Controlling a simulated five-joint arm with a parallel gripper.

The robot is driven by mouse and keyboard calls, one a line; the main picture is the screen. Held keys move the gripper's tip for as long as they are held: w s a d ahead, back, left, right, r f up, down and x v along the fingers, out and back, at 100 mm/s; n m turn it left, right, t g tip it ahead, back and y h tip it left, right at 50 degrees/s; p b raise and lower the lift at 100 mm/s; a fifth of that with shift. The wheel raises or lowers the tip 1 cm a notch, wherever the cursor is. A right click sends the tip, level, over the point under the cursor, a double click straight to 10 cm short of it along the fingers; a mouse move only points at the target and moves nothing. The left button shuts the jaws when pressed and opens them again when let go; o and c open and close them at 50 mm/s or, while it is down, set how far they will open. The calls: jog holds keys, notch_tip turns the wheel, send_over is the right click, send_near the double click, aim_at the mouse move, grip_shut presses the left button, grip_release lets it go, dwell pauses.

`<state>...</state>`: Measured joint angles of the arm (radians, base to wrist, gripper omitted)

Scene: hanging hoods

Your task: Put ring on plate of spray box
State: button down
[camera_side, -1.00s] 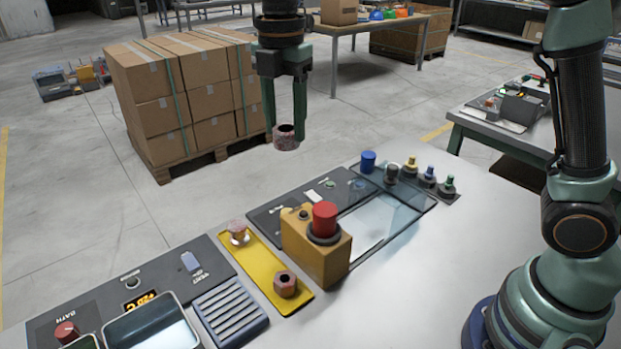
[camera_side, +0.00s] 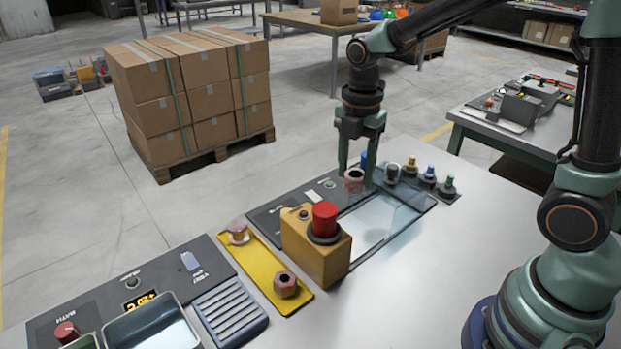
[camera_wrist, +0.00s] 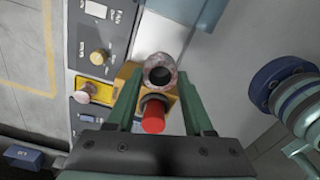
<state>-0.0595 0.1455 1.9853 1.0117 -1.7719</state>
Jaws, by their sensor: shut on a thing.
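My gripper (camera_side: 356,178) is shut on a ring (camera_side: 353,181), a short mottled reddish-grey piece with a dark round hole. In the wrist view the ring (camera_wrist: 160,72) sits between my fingertips (camera_wrist: 160,82). The spray box's pale, bright plate (camera_side: 372,224) lies at the middle right of the bench, with a clear hood pane (camera_side: 405,208) around its right part. In the side view, the ring appears just beyond the plate's far edge and looks held above the bench. I cannot tell its exact height or whether it is under the hood.
A yellow box with a red button (camera_side: 324,218) stands left of the plate. A yellow strip (camera_side: 262,262) bears two reddish pieces. Several coloured-top fittings (camera_side: 428,176) stand behind the hood. A bath (camera_side: 150,325) is at the front left. The right bench top is clear.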

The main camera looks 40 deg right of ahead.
jog(key=shift+f, duration=6.4)
jog(key=shift+f, duration=0.55)
jog(key=shift+c, duration=1)
grip_release()
jog(key=shift+r, duration=0.15)
notch_tip(320, 180, up, 12)
jog(key=shift+f, duration=0.1)
jog(key=s+d+r+m+t, duration=0.1)
jog(key=s+r+m, duration=0.3)
jog(key=m, duration=0.6)
jog(key=s+d+r+m+t, duration=0.1)
jog(key=s+r+m+t, duration=0.3)
jog(key=m, duration=0.7)
notch_tip(320, 180, up, 3)
jog(key=shift+s+f+t, duration=0.15)
jog(key=shift+s+t, duration=0.05)
jog(key=shift+t, duration=0.1)
